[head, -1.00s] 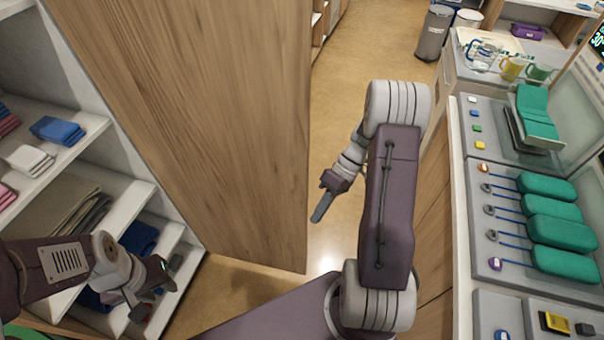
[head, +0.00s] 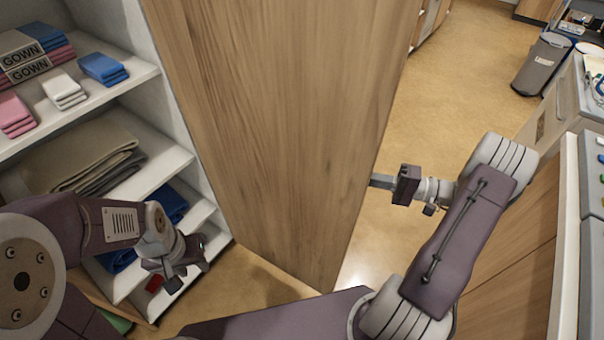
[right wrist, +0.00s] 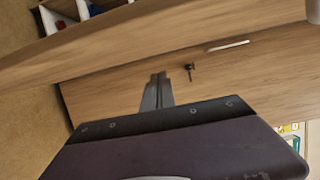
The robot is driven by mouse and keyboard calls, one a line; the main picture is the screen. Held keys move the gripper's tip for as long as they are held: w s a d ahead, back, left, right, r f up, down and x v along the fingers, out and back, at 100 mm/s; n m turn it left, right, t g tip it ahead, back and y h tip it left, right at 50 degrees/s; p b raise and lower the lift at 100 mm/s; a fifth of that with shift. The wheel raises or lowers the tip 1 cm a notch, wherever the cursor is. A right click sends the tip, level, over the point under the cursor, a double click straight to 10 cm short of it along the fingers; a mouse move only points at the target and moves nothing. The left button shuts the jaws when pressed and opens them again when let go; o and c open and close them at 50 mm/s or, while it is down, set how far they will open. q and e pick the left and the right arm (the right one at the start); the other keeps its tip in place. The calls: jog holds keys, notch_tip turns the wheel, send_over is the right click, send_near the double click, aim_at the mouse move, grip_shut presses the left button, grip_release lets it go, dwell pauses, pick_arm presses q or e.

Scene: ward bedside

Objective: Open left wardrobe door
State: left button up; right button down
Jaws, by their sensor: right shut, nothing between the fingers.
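A large wooden wardrobe door panel (head: 290,120) stands out from the right side of an open shelf compartment, in the middle of the head view. My right gripper (head: 378,181) is at the panel's right edge, its fingers pointing left; the tips are partly hidden behind the edge. In the right wrist view the fingers (right wrist: 157,92) are shut and empty in front of a wooden face with a dark key (right wrist: 190,72) and a pale handle (right wrist: 229,45). Contact is unclear. My left gripper (head: 178,278) is low by the shelves; its jaw opening is unclear.
Shelves (head: 150,78) at left hold folded gowns, towels (head: 103,68) and blankets (head: 75,160). A grey bin (head: 541,65) stands at the back right. A wooden cabinet (head: 500,275) flanks my right arm. Open floor (head: 455,90) lies beyond the panel.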

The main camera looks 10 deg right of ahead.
aim_at(322, 176)
jog(key=w+a, duration=0.1)
jog(key=a, duration=0.6)
jog(key=w+a+r+p, duration=0.1)
jog(key=a, duration=0.3)
jog(key=shift+w, duration=0.3)
jog(key=shift+a+f, duration=0.1)
jog(key=shift+f, duration=0.05)
